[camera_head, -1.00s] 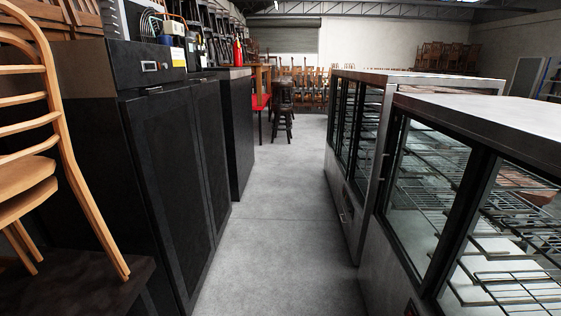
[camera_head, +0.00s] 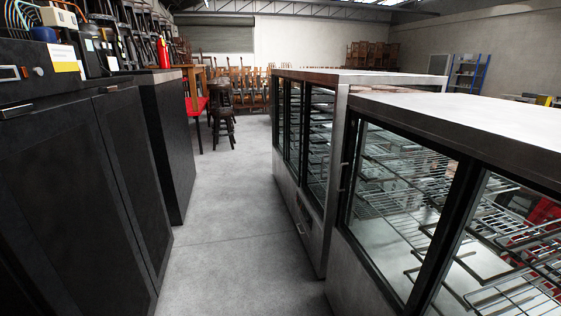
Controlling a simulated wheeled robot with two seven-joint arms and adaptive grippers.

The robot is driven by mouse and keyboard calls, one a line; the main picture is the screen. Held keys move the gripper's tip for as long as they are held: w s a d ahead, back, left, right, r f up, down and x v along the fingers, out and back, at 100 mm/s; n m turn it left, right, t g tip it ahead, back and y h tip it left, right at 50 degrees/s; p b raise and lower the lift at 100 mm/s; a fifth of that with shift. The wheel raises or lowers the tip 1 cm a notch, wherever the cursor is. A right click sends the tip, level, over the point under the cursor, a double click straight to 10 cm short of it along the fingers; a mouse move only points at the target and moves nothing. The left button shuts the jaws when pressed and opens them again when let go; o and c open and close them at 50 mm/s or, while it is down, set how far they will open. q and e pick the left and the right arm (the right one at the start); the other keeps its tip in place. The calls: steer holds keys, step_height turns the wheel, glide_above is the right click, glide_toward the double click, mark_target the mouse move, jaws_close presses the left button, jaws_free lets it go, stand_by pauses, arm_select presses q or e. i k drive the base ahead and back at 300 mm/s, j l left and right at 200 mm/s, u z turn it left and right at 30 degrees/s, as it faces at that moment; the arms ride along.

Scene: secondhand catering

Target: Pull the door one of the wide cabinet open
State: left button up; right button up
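A wide black cabinet (camera_head: 62,190) stands at the left, close by, with two tall door panels facing the aisle. The nearer door (camera_head: 60,200) has a small metal handle (camera_head: 16,111) at its top edge. The farther door (camera_head: 133,165) has a similar handle (camera_head: 108,88). Both doors look closed. Which of them is door one, I cannot tell. Neither of my grippers is in view.
A grey concrete aisle (camera_head: 220,235) runs clear ahead. Glass display cases with wire racks (camera_head: 395,200) line the right side. Another black cabinet (camera_head: 172,140) stands farther along the left. Dark stools (camera_head: 222,115) and a red seat (camera_head: 197,104) are beyond.

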mark_target(330, 88)
steer(key=i+j+z, duration=0.35)
steer(key=i, duration=0.2)
steer(key=i+j+z, duration=0.4)
steer(key=i+j, duration=0.15)
